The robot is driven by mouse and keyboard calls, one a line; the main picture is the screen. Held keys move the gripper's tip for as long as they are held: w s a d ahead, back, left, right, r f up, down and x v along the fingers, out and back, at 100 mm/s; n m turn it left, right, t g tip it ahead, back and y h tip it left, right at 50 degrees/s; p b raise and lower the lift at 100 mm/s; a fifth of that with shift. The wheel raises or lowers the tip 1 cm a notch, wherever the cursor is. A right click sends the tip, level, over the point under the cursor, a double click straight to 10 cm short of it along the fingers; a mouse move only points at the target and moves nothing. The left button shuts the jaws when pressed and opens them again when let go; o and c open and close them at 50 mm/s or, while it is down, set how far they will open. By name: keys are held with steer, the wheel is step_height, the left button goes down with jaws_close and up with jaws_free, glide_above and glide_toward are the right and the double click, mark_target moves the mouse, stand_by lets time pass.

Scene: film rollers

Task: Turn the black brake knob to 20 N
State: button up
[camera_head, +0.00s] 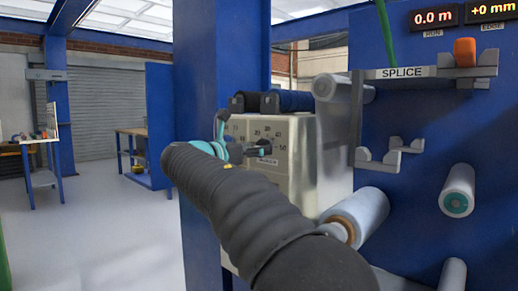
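The black brake knob (266,147) sits on the front of a cream metal box (305,165). Dial numbers surround it; 30, 40 and 50 look readable, but the print is small. A small label lies below the knob. I cannot make out where the knob points. My arm reaches up from the bottom of the head view, and my gripper (246,151) is just left of the knob, at about its height. The fingers are small and partly hidden by my wrist. I cannot tell whether they touch the knob or how far they are open.
Dark rolls (270,102) lie on top of the box. A blue column (210,60) stands close behind my wrist. On the right, a blue panel (420,135) carries pale film rollers (458,190), a SPLICE shelf (402,73) and red displays reading 0.0 m and +0 mm. Open floor lies left.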

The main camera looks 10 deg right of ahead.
steer(key=shift+x, duration=1.05)
steer(key=c, duration=1.1)
steer(key=shift+c, duration=0.2)
steer(key=shift+m, duration=0.3)
steer(key=shift+m+b, duration=0.85)
steer(key=shift+m, duration=3.25)
